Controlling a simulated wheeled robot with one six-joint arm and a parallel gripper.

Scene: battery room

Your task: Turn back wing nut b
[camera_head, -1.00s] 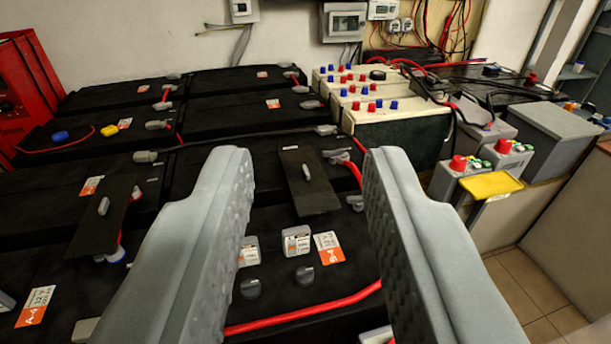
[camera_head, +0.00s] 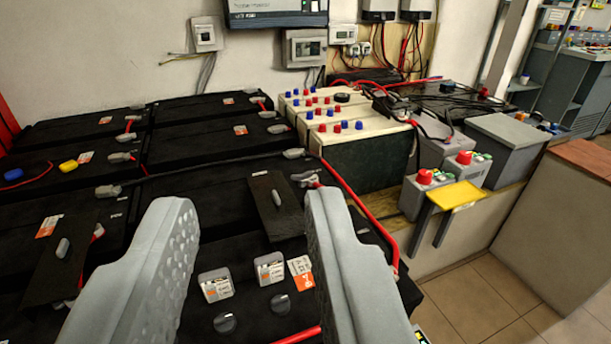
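Two grey wing-shaped pieces stand on flat black plates. One wing piece (camera_head: 276,197) is on the plate (camera_head: 262,215) between my fingers in the picture. The other (camera_head: 62,248) is on the plate (camera_head: 48,275) at the left. No letter shows on either, so I cannot tell which is wing nut b. My gripper (camera_head: 248,198) is open, with a wide gap between its two grey fingers and nothing held. The fingers appear in front of the black batteries (camera_head: 220,147), apart from both wing pieces. The fingers hide part of the battery tops.
Two round black knobs (camera_head: 225,323) and small white-orange boxes (camera_head: 215,284) sit on the near battery. A red cable (camera_head: 360,205) runs along the right. Cream batteries (camera_head: 365,165) and a yellow plate (camera_head: 455,195) stand farther right. Tiled floor (camera_head: 480,300) is free at lower right.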

